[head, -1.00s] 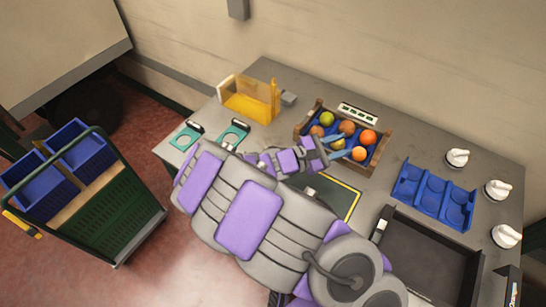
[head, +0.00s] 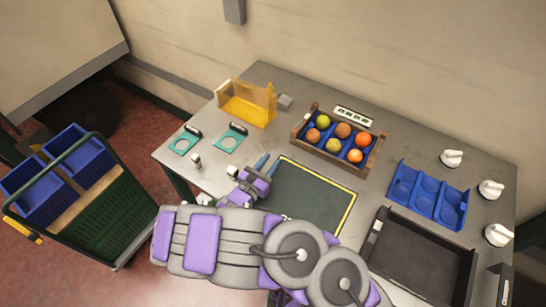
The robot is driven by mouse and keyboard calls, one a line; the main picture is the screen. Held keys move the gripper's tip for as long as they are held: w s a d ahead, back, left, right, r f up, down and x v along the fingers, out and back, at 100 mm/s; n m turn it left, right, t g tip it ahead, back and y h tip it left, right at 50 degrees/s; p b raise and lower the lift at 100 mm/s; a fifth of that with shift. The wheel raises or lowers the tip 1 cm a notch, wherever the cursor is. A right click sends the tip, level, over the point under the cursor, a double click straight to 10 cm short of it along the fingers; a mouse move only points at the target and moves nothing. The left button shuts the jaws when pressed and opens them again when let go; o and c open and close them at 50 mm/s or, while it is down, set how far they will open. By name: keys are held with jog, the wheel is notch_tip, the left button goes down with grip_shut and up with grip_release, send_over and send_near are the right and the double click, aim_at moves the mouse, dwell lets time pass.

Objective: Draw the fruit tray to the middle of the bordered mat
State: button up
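The fruit tray (head: 327,155) is a wooden crate with a blue insert, holding several oranges and other round fruits. It stands on the table just behind the far edge of the bordered mat, apart from it. The mat (head: 308,197) is dark green with a yellow border; my arm hides its near-left part. My gripper (head: 266,166) has blue fingers and is left of the mat's far-left corner, to the left of the tray and clear of it. The fingers look parted with nothing between them.
A yellow bin (head: 247,104) and two teal-framed pieces (head: 231,138) are at the table's back left. A blue compartment tray (head: 429,195), a dark open box (head: 420,254) and white knobs (head: 452,158) are on the right. A green cart (head: 100,205) stands on the floor at left.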

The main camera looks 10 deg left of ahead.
aim_at(293, 134)
jog(key=b+x, duration=0.3)
jog(key=x, duration=1.4)
jog(key=shift+w+d, duration=0.1)
jog(key=shift+w, duration=0.05)
jog(key=shift+c, duration=0.3)
grip_shut()
